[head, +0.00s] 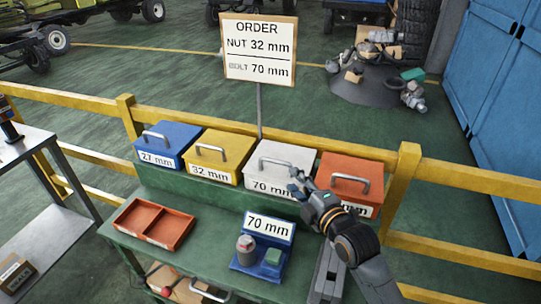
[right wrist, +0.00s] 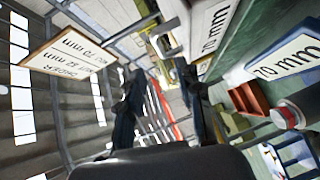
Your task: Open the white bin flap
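The white bin (head: 282,162) stands in the row on the green bench, labelled 70 mm, with its flap down and a grey bar handle (head: 275,163) on it. My right gripper (head: 296,183) is in front of the bin's right part, close to the handle's right end. Whether it touches the bin I cannot tell. In the right wrist view its two dark fingers (right wrist: 160,92) stand apart with nothing seen between them. The bin's 70 mm label shows at the top of that view. My left gripper is not in view.
Blue (head: 168,141), yellow (head: 214,155) and orange (head: 349,180) bins flank the white one. A red tray (head: 153,224) and a blue stand (head: 262,252) with a 70 mm sign sit in front. A sign post (head: 259,110) and yellow rail are behind.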

